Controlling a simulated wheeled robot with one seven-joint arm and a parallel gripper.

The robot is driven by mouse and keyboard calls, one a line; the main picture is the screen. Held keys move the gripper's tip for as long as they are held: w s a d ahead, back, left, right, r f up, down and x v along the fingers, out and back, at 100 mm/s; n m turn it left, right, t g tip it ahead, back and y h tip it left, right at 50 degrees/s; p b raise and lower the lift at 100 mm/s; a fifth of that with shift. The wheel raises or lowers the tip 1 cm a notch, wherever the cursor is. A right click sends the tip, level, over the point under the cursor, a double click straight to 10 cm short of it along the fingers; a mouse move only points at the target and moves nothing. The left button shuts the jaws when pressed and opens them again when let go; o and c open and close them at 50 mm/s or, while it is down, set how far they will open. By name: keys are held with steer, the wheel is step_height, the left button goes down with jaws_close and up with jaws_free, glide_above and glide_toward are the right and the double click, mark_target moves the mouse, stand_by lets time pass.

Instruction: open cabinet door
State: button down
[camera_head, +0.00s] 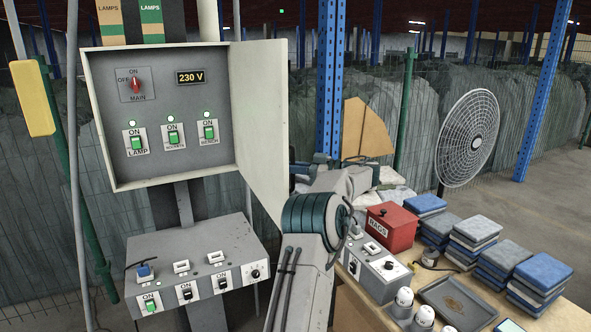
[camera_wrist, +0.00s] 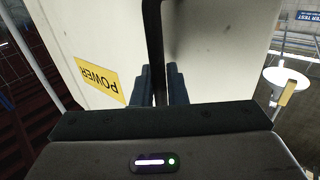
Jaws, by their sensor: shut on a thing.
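The grey power cabinet (camera_head: 165,100) stands at the left in the head view. Its door (camera_head: 260,105) is swung wide open to the right, baring the switches and the 230 V display inside. In the wrist view the door's outer face (camera_wrist: 215,40) fills the middle and bears a yellow POWER label (camera_wrist: 98,81). A dark bar handle (camera_wrist: 153,35) runs down from the top of the picture. My gripper (camera_wrist: 160,82) is shut on this handle. In the head view the handle and my fingers are hidden behind the door and my arm.
A grey switch box (camera_head: 190,260) sits below the cabinet. To the right, a bench (camera_head: 345,285) carries a red RAGS box (camera_head: 392,228), stacked blue and grey cloths (camera_head: 510,258) and a tray (camera_head: 457,302). A round fan (camera_head: 462,138) stands behind it.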

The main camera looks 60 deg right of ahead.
steer(key=shift+w+a+r, duration=0.25)
steer(key=c, duration=1.6)
jaws_free()
steer(key=shift+o, duration=0.2)
steer(key=shift+w+f, duration=0.15)
steer(key=shift+w, duration=0.15)
steer(key=shift+s+d+f, duration=0.1)
steer(key=shift+s+d, duration=0.15)
steer(key=shift+s, duration=0.4)
steer(key=b+v, duration=0.2)
steer(key=v, duration=1)
steer(key=shift+s+b, duration=0.2)
steer(key=shift+b, duration=0.1)
steer(key=shift+w, duration=0.1)
